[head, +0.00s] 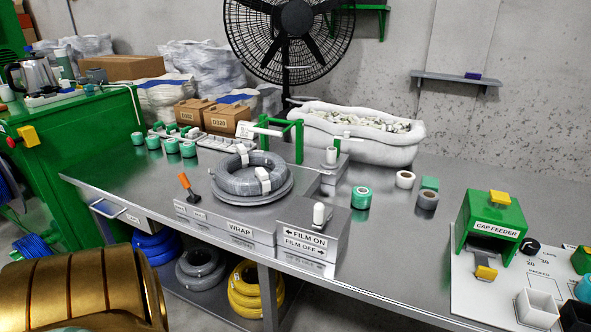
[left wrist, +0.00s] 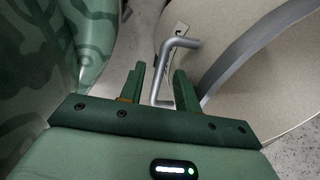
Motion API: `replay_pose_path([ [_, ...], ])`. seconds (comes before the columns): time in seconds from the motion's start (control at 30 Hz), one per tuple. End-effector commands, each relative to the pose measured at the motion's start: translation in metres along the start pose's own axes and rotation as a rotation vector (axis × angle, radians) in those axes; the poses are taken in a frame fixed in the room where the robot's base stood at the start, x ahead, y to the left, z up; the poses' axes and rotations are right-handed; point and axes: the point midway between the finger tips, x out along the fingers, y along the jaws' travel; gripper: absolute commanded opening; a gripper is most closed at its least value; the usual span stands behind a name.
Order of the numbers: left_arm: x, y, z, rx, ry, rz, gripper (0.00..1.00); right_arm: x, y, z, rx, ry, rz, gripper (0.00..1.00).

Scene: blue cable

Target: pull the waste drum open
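In the left wrist view, a large beige rounded body (left wrist: 265,88) with a grey curved band fills the right side; it looks like the waste drum. A bent grey metal handle (left wrist: 182,42) stands at its near edge. My left gripper (left wrist: 160,72) has its two green fingers apart. The handle's bar runs down between them, with gaps visible beside it, so the gripper does not look closed on it. How the handle joins the drum is hard to tell. The head view shows neither the drum nor my left fingertips. My right gripper is not in view.
The metal workbench (head: 120,185) holds a grey cable coil (head: 248,178), a film switch box (head: 313,230) and a green cap feeder (head: 490,225). Blue, grey and yellow coils (head: 245,290) lie underneath. A green cabinet (head: 85,130) stands at left. Grey floor shows beside the drum.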

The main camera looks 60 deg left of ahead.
Motion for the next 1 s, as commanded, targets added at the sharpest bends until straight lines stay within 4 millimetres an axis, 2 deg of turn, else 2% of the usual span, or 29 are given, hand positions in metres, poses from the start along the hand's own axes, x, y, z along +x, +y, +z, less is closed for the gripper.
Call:
replay_pose_path([
  [0.23,-0.002,-0.001,0.0,0.0,0.0,-0.001,0.33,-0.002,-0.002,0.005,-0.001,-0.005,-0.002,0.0],
  [0.37,-0.018,-0.003,-0.001,-0.001,0.003,-0.006,0.33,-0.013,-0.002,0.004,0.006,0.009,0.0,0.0],
  [0.47,-0.042,-0.004,-0.001,-0.001,0.004,-0.008,0.33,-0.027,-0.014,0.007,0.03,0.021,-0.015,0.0],
  [0.7,-0.11,-0.005,-0.002,-0.002,0.006,-0.009,0.33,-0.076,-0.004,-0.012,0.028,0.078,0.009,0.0],
  [0.8,-0.132,-0.004,-0.002,-0.002,0.005,-0.007,0.33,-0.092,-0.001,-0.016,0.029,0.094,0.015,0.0],
  [1.0,-0.159,-0.001,-0.001,-0.001,0.002,-0.003,0.33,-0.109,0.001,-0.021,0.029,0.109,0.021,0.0],
])
